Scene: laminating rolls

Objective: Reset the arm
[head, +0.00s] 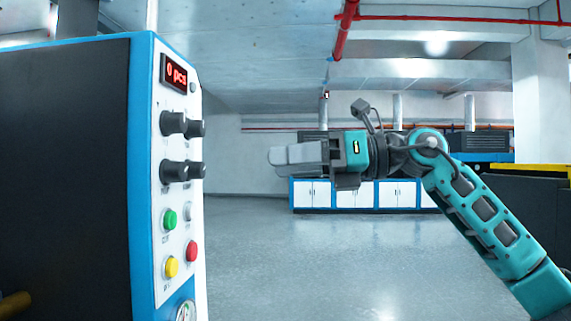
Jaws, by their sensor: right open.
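My right arm comes in from the lower right of the head view and bends left at about mid-height. Its gripper (271,157) points left, toward the machine's control panel, and stays well apart from it. The gripper is open and nothing shows between its fingers, which overlap from this side. My left gripper is not in the head view.
A machine with a blue edge stands close on the left. Its white control panel (181,230) carries black knobs, green, yellow and red buttons and a red display (174,73). White cabinets (310,194) stand at the back. The grey floor (310,260) between is clear.

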